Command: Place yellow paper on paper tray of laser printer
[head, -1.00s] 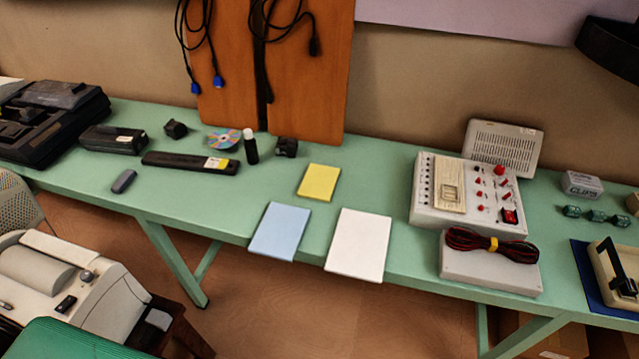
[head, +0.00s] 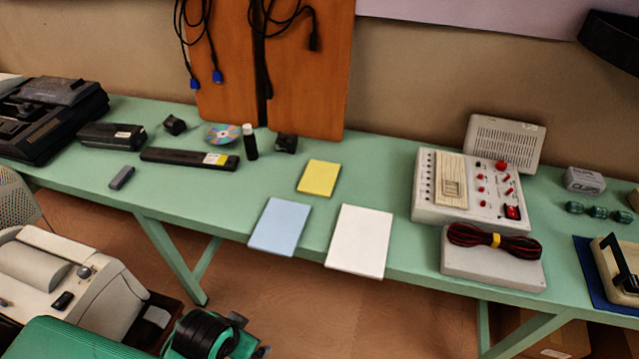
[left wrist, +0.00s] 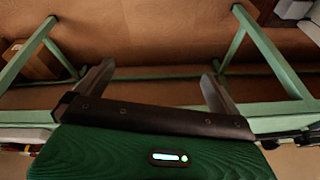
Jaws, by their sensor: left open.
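The yellow paper (head: 319,178) lies flat on the green table (head: 380,165), above a blue sheet (head: 280,226) and a white sheet (head: 359,242). A cream machine with a roller (head: 38,264) stands at the lower left; I cannot tell whether it is the laser printer, and no paper tray is clearly seen. My left gripper (left wrist: 156,70) is open and empty in the left wrist view, with floor and green table legs beyond it. In the head view only my left arm shows at the bottom left, well away from the paper. My right gripper is out of view.
A black machine (head: 45,118) and a long black bar (head: 185,158) lie on the table's left part. A grey control box (head: 440,207) and a white box with coiled cable (head: 490,270) stand at the right. The table around the yellow paper is mostly clear.

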